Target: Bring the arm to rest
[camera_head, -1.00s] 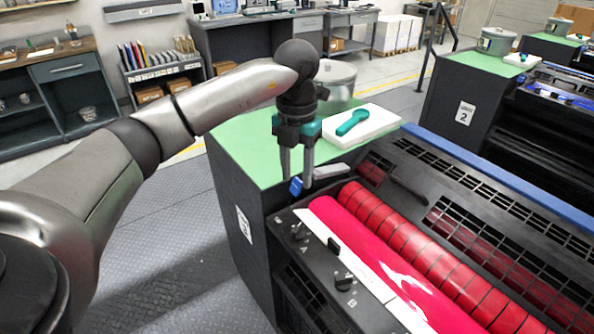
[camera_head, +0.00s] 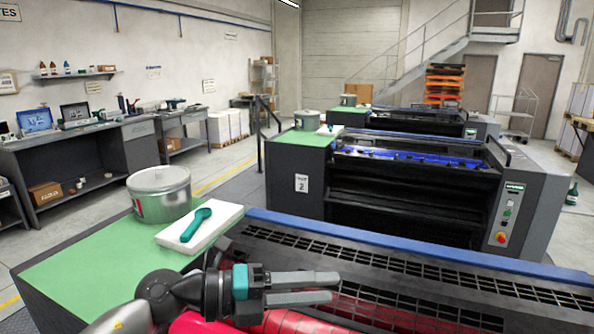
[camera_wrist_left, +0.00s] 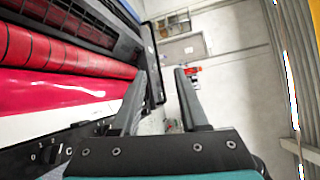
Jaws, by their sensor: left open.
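My left gripper (camera_head: 334,287) is at the bottom centre of the head view, with its fingers pointing right. It is open and empty, above the red rollers (camera_head: 285,322) of the nearest ink unit. The left wrist view also shows its two fingers (camera_wrist_left: 161,72) apart with nothing between them. Most of my left arm is below the frame in the head view. My right gripper is not in view.
On the green top (camera_head: 90,264) stand a lidded metal can (camera_head: 160,194) and a white pad (camera_head: 218,219) with a teal tool (camera_head: 196,224) on it. A dark grille (camera_head: 420,275) lies right of the gripper. A second unit (camera_head: 400,215) stands behind.

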